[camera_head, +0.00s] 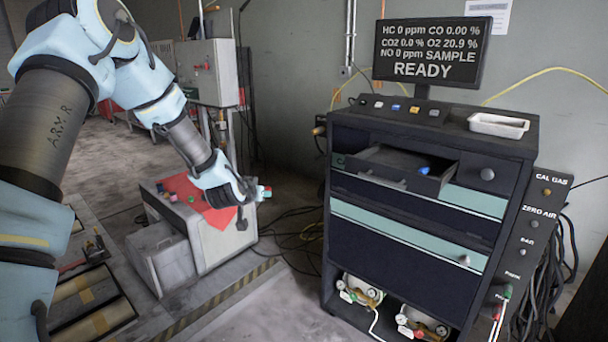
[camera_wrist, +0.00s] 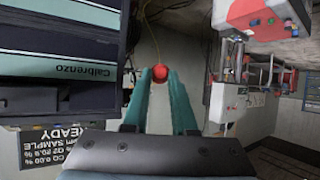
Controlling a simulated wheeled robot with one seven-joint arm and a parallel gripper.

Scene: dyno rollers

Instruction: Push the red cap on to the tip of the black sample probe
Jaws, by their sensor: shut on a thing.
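My gripper (camera_head: 264,192) is held out in the air between the low cart and the dark analyser cabinet. In the wrist view its two teal fingers (camera_wrist: 160,78) are closed on the red cap (camera_wrist: 160,73), which sits at their tips. In the head view the cap (camera_head: 267,191) is a small red spot at the fingertips. I cannot make out the black sample probe for certain in either view.
The cabinet (camera_head: 400,238) has an open upper drawer (camera_head: 402,180) with a blue item inside. A white cart (camera_head: 222,240) carries a red cloth (camera_head: 205,208) with small coloured pieces. Cables (camera_head: 300,235) lie on the floor. Hoses hang at the cabinet's right side.

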